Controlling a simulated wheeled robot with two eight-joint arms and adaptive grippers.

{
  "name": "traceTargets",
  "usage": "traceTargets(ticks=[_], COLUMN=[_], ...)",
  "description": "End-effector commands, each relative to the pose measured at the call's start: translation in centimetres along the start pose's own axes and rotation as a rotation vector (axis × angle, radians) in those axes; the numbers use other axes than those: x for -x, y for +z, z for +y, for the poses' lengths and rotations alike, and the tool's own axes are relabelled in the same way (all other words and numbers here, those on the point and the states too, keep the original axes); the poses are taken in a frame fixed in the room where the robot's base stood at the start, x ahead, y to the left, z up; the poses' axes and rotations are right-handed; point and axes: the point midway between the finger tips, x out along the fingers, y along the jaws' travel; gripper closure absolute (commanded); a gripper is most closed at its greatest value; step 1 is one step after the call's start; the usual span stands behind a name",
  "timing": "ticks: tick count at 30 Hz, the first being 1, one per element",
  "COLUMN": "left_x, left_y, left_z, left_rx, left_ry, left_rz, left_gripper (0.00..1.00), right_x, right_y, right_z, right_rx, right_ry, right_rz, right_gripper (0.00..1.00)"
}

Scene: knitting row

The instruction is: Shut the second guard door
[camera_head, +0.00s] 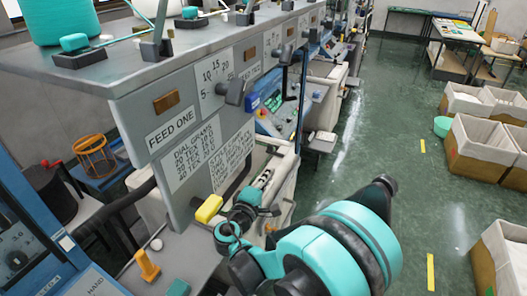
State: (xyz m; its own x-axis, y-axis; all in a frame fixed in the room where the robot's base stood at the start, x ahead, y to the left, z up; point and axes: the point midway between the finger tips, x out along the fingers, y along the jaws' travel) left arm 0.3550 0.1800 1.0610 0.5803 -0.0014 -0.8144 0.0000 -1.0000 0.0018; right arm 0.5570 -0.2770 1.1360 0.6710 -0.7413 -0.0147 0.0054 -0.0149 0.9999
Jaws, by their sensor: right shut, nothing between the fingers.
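A row of knitting machines runs away from me. The nearest has a grey front panel (185,115) labelled FEED ONE, with a dial lever (232,93) and a printed chart. A yellow block (209,208) sits at its lower edge. Farther along are more panels and levers, partly hidden behind the nearest; I cannot tell which part is the second guard door or how far open it is. My right gripper (264,180) is shut and empty, in front of a pale machine part below the panel. My teal right arm covers the lower middle. My left gripper is not in view.
Teal yarn (62,20) stands on the machine top. An orange wire basket (93,155) is at the left. The green floor (385,120) between machines and crates is clear.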

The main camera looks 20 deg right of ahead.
Motion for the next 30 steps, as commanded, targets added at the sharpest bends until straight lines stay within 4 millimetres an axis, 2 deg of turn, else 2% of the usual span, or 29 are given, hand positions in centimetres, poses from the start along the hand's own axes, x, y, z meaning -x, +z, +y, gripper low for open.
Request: traceTargets(ticks=[5, 8, 19, 24, 30], left_x=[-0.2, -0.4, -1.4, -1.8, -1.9], left_y=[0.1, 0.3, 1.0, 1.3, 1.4], left_z=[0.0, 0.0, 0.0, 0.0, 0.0], left_rx=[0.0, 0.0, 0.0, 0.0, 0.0], left_ry=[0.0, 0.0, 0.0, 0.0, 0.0], left_rz=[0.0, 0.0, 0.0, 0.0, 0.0], left_gripper=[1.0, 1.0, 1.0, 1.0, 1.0], right_x=[-1.2, -2.8, -10.5, -12.1, -12.8], right_y=[-0.1, -0.1, 0.1, 1.9, 2.7], right_z=[0.1, 0.1, 0.2, 0.2, 0.3], right_rx=[0.01, 0.01, 0.009, 0.009, 0.009], right_ry=[0.018, 0.017, 0.015, 0.015, 0.015], right_rz=[-0.001, -0.003, -0.003, -0.002, 0.0], right_gripper=[1.0, 1.0, 1.0, 1.0, 1.0])
